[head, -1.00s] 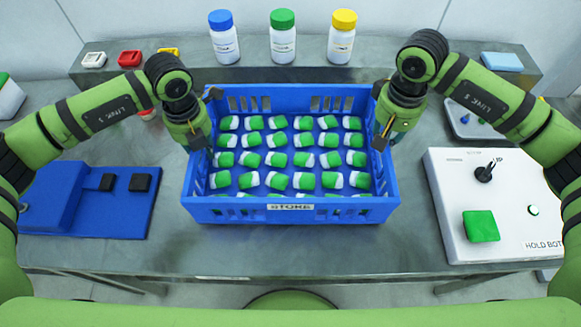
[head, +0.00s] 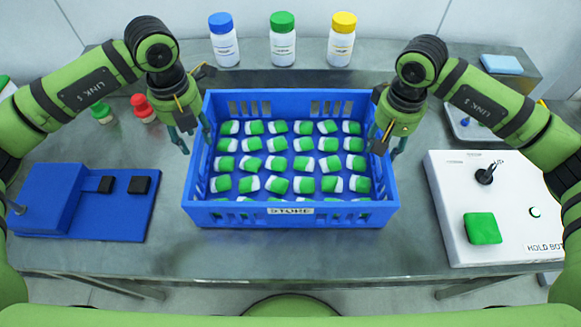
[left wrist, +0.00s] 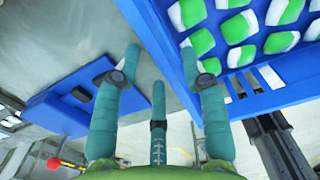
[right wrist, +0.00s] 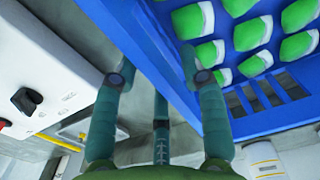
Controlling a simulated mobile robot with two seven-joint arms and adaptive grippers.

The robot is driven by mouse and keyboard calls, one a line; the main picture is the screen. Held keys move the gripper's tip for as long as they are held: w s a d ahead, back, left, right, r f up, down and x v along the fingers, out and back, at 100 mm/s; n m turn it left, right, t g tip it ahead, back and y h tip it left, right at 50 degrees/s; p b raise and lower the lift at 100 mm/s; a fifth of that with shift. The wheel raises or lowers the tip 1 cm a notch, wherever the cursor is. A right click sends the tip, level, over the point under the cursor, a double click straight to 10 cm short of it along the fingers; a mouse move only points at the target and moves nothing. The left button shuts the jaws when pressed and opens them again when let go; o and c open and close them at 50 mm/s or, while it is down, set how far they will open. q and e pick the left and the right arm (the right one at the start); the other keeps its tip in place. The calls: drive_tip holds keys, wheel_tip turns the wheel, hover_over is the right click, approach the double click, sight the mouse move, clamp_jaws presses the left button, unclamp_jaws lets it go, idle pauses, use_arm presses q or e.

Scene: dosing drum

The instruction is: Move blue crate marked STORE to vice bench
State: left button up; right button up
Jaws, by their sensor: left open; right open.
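My left gripper (head: 190,140) is open at the crate's left rim. In the left wrist view its fingers (left wrist: 160,52) are spread about the crate wall (left wrist: 165,45). My right gripper (head: 388,145) is open at the right rim. In the right wrist view its fingers (right wrist: 158,60) are spread about that wall (right wrist: 140,45). I cannot tell whether any finger touches the crate.
A blue fixture with black blocks (head: 85,200) lies left of the crate. A white control box with a green button (head: 482,228) stands right. Bottles with blue (head: 223,40), green (head: 283,40) and yellow (head: 342,40) caps stand behind. Bare bench shows in front of the crate.

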use_arm(q)
wheel_tip(320, 180, up, 4)
drive_tip(key=shift+r, duration=0.4)
use_arm(e)
drive_tip(key=shift+r, duration=0.25)
wheel_tip(320, 180, up, 12)
drive_tip(key=shift+f, duration=0.25)
